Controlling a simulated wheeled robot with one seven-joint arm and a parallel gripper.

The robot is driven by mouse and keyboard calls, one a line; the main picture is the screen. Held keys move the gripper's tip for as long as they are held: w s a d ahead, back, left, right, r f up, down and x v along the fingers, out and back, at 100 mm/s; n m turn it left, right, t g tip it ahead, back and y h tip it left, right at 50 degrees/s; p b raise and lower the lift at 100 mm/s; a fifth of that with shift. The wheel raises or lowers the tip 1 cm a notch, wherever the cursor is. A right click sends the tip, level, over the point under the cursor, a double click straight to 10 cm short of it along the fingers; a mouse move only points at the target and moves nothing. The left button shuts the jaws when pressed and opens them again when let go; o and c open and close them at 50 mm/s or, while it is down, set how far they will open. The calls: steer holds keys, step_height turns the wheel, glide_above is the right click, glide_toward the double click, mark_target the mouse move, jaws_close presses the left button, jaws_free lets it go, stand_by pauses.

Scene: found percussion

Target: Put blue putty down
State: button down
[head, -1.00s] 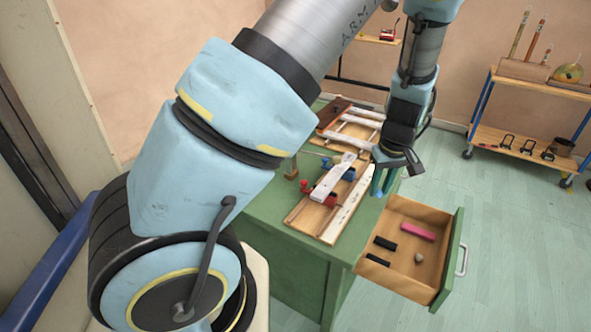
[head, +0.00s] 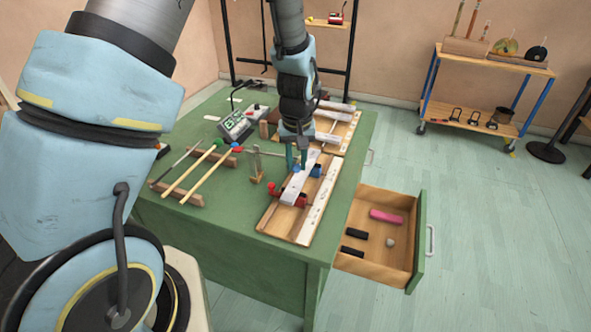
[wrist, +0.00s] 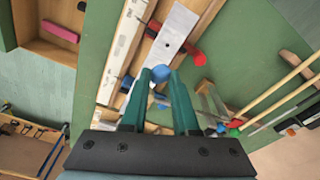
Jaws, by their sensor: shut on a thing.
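The blue putty (wrist: 161,73) is a small round lump between the tips of my gripper (wrist: 160,78) in the wrist view. The green fingers are shut on it. In the head view my gripper (head: 296,162) points down over a pale metal bar (head: 298,185), near its far end. The bar lies across a wooden board fixture (head: 272,222) with red and blue supports. In the wrist view the bar (wrist: 172,35) lies just ahead of the fingertips. I cannot tell whether the putty touches anything below it.
The green table (head: 220,232) also holds mallets (head: 188,178) on a wooden rest, a meter box (head: 238,125) and a second board (head: 335,132) behind. An open drawer (head: 372,270) at right holds a pink block (head: 386,216), black blocks and a grey lump. Bare tabletop lies front left.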

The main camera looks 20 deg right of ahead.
mark_target(297, 167)
steer(key=shift+f+p, duration=0.35)
steer(key=shift+f, duration=1.4)
steer(key=shift+f, duration=0.2)
steer(key=c, duration=0.7)
jaws_free()
steer(key=shift+r, duration=0.1)
